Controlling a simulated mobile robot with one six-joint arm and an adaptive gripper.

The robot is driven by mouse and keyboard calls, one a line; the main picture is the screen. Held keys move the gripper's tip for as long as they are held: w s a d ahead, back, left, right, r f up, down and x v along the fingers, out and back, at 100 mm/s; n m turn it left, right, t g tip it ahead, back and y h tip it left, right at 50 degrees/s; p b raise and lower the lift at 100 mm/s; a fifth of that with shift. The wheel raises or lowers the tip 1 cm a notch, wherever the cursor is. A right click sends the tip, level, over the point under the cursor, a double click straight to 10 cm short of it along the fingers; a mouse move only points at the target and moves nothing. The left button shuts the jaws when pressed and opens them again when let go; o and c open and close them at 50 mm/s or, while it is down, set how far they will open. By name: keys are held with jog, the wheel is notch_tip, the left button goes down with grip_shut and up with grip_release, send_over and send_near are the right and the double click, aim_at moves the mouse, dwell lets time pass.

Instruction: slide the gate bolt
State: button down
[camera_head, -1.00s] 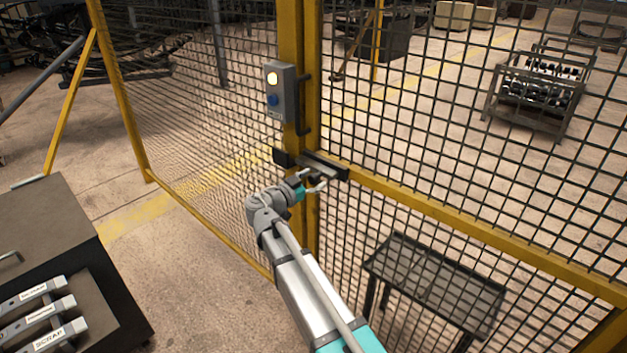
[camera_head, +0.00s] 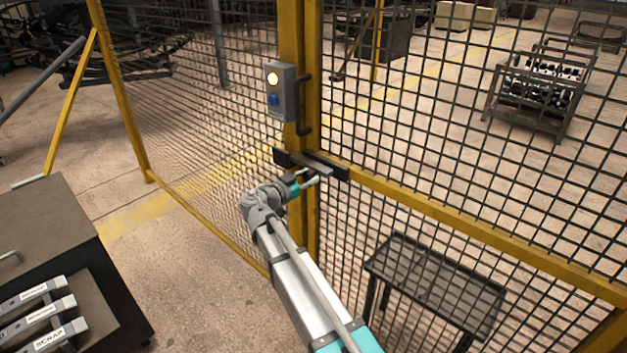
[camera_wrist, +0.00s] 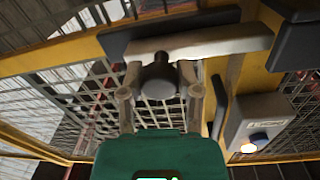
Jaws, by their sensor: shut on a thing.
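The gate bolt (camera_wrist: 205,42) is a pale metal bar with a dark round knob (camera_wrist: 158,80), in front of a dark bracket on the yellow gate frame. My gripper (camera_wrist: 159,82) has its two fingers on either side of the knob and is shut on it in the wrist view. In the head view my gripper (camera_head: 312,181) is at the bolt (camera_head: 322,166), where the gate meets the yellow post (camera_head: 298,60). The knob is hidden by my gripper there.
A grey control box (camera_head: 281,90) with a lit yellow lamp and a blue button is on the post above the bolt; it also shows in the wrist view (camera_wrist: 258,122). A dark table (camera_head: 435,285) stands behind the mesh. A dark cabinet (camera_head: 50,230) stands at left.

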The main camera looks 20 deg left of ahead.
jog(key=shift+w+a, duration=0.25)
jog(key=shift+a, duration=0.3)
jog(key=shift+w+a, duration=0.25)
jog(key=shift+a, duration=0.3)
jog(key=shift+c, duration=1.5)
grip_release()
jog(key=shift+s, duration=0.15)
jog(key=v, duration=1.1)
jog(key=shift+s+a, duration=0.25)
jog(key=shift+s, duration=0.05)
